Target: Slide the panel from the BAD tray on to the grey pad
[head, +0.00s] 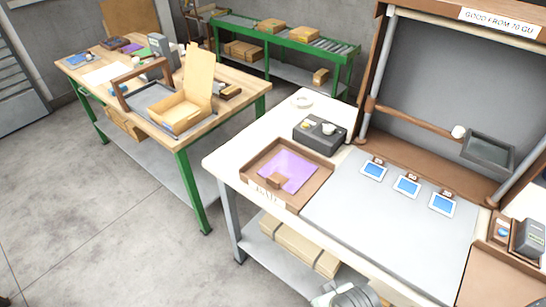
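The BAD tray (322,181) is a shallow brown tray at the left of the white bench, with a label on its front that is hard to read. A purple sheet or lining (290,167) and a small brown block (277,181) are in it; I cannot tell which of these is the panel. The grey pad (385,235) lies to the right of the tray. Three small blue-faced panels (374,170), (407,186), (442,204) lie in a row along its back edge. A grey mechanical part of mine shows at the bottom edge; no gripper fingertips are visible.
A dark grey box (320,134) with small items stands behind the tray. A brown frame with a grey back panel (440,85) and hanging dark bin (488,152) rises behind the pad. A dark device (529,239) stands at right. The pad's middle and front are clear.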

